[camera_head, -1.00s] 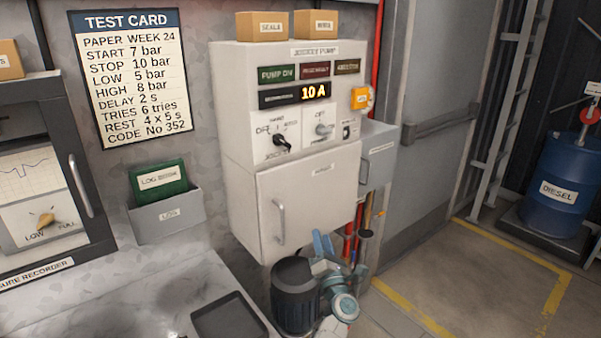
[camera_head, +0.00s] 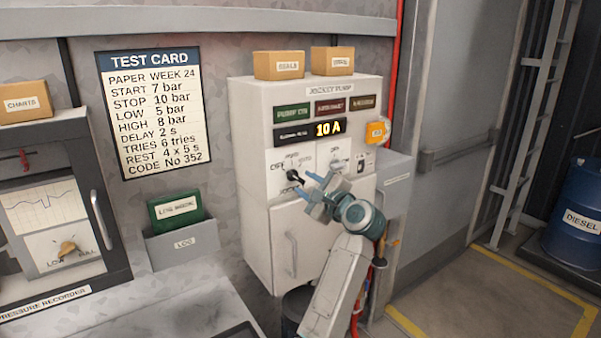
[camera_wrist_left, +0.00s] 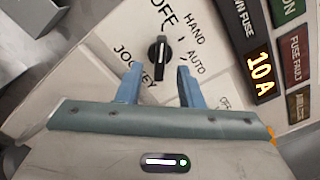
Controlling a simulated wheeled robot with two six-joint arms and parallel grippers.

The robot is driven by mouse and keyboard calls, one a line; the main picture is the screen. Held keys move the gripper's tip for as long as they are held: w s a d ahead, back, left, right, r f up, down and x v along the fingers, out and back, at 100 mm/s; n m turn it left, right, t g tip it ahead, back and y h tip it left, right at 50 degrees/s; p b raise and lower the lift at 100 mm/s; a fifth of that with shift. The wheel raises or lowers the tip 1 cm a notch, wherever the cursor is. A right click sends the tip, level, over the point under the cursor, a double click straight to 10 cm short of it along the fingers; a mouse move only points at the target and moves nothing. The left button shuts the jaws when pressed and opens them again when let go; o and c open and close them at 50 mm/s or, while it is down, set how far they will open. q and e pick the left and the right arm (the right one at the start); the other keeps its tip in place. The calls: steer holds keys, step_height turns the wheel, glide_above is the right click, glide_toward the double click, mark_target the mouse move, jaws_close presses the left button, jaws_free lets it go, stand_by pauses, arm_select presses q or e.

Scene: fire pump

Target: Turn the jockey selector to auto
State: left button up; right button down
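The jockey selector (camera_head: 294,175) is a black knob on the white jockey pump panel, lettered OFF, HAND and AUTO. In the left wrist view the knob (camera_wrist_left: 159,60) has its white mark pointing up, towards OFF. AUTO (camera_wrist_left: 197,62) is to its right. My left gripper (camera_head: 309,186) is in front of the panel, just right of and below the knob. Its two blue fingers are apart in the left wrist view (camera_wrist_left: 158,72), one on each side of the knob's lower end. Contact cannot be told. My right gripper is not in view.
A second, grey knob (camera_head: 335,166) sits right of the selector. The display (camera_head: 328,128) reads 10 A. A cabinet door with a handle (camera_head: 291,254) is below. A log holder (camera_head: 183,243) hangs at left, and an orange box (camera_head: 376,132) is on the panel's right side.

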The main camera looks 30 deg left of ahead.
mark_target(300, 180)
arm_select(q)
steer(key=p+x, duration=0.1)
steer(key=x, duration=0.1)
steer(key=shift+a+r, duration=0.15)
steer(key=shift+a, duration=0.1)
steer(key=shift+w+a, duration=0.25)
steer(key=shift+a, duration=0.15)
jaws_close()
